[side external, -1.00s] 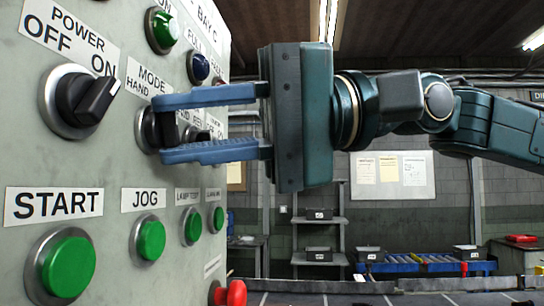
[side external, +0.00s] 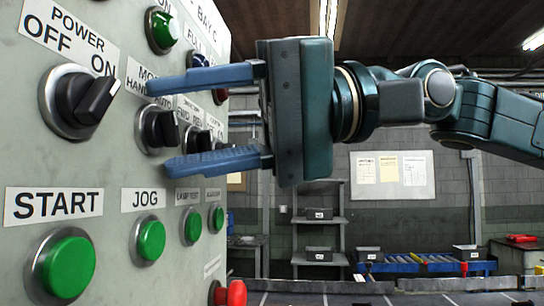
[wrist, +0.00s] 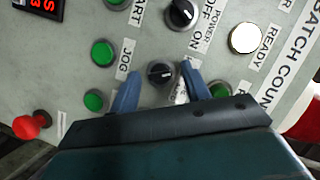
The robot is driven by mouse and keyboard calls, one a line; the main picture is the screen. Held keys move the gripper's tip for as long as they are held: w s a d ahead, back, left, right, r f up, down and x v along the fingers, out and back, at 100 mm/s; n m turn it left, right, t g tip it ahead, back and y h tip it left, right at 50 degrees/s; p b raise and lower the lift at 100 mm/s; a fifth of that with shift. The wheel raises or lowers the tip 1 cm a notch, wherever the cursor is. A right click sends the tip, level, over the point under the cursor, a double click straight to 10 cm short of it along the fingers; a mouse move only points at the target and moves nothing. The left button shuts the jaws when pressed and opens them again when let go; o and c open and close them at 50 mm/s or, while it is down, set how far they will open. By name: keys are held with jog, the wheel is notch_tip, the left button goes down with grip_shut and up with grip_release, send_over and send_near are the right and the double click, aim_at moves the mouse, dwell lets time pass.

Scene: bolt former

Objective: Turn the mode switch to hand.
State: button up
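The mode switch (side external: 163,129) is a black knob in a silver ring on the panel, under the MODE label with HAND at left and AUTO at right. It also shows in the wrist view (wrist: 160,73). I cannot tell surely which position its knob points to. My gripper (side external: 162,126) is open, with one blue finger above the knob and one below in the side view. In the wrist view my gripper (wrist: 160,70) has a finger on each side of the knob, with gaps. The upper finger partly covers the MODE label.
The power switch (side external: 86,101) is left of the mode switch, its knob toward ON. The green JOG button (side external: 150,240) and START button (side external: 66,266) are below. Another black knob (side external: 198,141) sits close at right. A red button (side external: 232,293) sticks out low on the panel.

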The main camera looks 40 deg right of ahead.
jog(key=shift+d, duration=0.15)
jog(key=v, duration=1.3)
jog(key=shift+s+r, duration=0.2)
jog(key=shift+s, duration=0.05)
dwell(0.3)
jog(key=shift+d, duration=0.2)
